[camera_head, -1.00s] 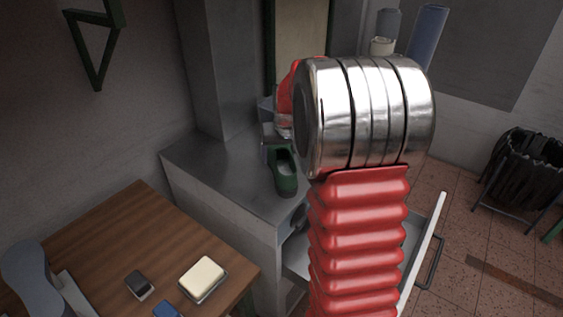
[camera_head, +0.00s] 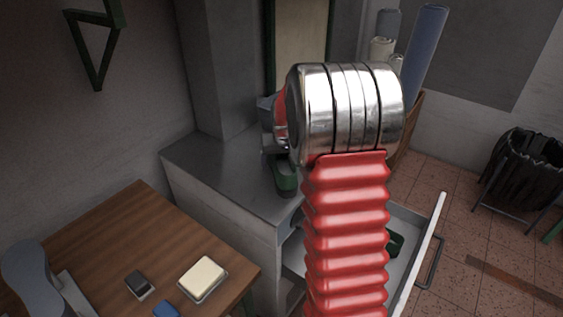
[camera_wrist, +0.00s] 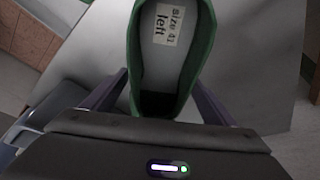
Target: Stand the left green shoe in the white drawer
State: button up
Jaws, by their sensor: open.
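The green shoe (camera_head: 286,183) stands on the grey metal counter, partly hidden behind my arm and gripper. It also shows close up in the wrist view (camera_wrist: 201,48), with a label inside reading "size 41 left". My gripper (camera_wrist: 160,82) is open, with one finger on each side of the shoe's near end. I cannot tell whether the fingers touch it. The white drawer (camera_head: 428,245) is pulled out below the counter on the right, partly hidden by my red arm. A dark green object (camera_head: 396,243) lies inside it, mostly hidden.
A wooden table (camera_head: 110,235) at the lower left carries a cream block in a tray (camera_head: 203,277) and small dark and blue items. Rolls (camera_head: 424,45) stand behind my arm. A black bin (camera_head: 522,170) is at the right. The counter's front left is clear.

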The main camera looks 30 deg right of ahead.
aim_at(282, 166)
jog(key=shift+c, duration=0.6)
jog(key=c, duration=1.4)
jog(key=shift+r, duration=0.15)
jog(key=shift+c, duration=0.2)
notch_tip(282, 166, up, 10)
